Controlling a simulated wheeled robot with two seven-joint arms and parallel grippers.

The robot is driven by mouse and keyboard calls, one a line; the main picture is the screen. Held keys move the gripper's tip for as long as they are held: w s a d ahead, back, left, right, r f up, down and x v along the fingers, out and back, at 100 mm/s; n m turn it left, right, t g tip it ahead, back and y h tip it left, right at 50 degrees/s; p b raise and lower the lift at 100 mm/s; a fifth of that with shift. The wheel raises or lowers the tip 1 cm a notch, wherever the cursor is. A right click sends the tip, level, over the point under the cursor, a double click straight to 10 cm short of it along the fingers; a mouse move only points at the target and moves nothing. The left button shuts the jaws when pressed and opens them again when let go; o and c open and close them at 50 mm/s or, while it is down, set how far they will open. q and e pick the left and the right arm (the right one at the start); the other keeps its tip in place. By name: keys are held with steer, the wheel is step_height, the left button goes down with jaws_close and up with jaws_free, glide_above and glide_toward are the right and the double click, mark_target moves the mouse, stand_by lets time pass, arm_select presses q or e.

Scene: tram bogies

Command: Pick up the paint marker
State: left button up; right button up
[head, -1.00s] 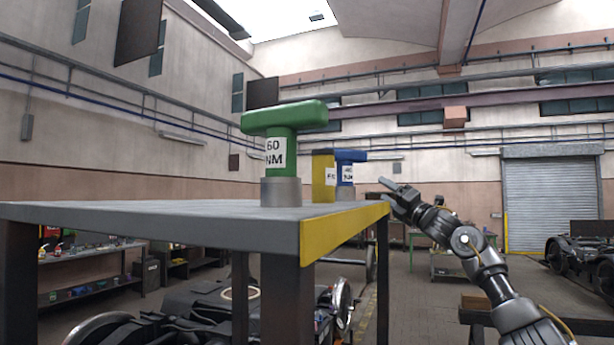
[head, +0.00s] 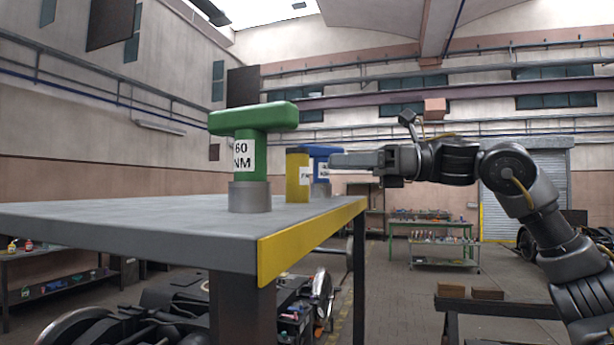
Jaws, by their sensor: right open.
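A yellow upright block (head: 298,176) stands on the grey table (head: 150,222), behind the green 60 NM T-handle tool. Its white label is only partly readable, so I cannot tell whether it is the paint marker. No other thing in view is clearly a paint marker. My right gripper (head: 345,160) reaches in from the right, level and pointing left, at the table's right side. Its fingers are seen edge-on and it looks empty. Its tips are close to the blue T-handle tool in the picture; I cannot tell whether they touch. My left gripper is not in view.
The green T-handle tool (head: 252,152) stands nearest on the table, with the blue T-handle tool (head: 322,163) beside the yellow block. The table's yellow-painted edge (head: 305,245) faces me. Much of the left tabletop is clear. A green workbench (head: 432,226) stands farther back.

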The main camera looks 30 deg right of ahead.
mark_target(286, 203)
steer(key=p+x, duration=0.1)
steer(key=x, duration=0.3)
steer(key=shift+w+a+r, duration=0.1)
steer(key=shift+w+a, duration=0.05)
steer(key=shift+a, duration=0.25)
steer(key=shift+w+a, duration=0.2)
steer(key=shift+a, duration=0.05)
steer(key=shift+p, duration=0.45)
steer(key=p+x, duration=0.3)
steer(key=x, duration=0.1)
steer(key=shift+a, duration=0.2)
steer(key=shift+w+a, duration=0.2)
steer(key=shift+a, duration=0.15)
steer(key=shift+s+d, duration=0.1)
steer(key=shift+d, duration=0.15)
steer(key=c, duration=0.3)
steer(key=shift+a, duration=0.15)
steer(key=c, duration=0.8)
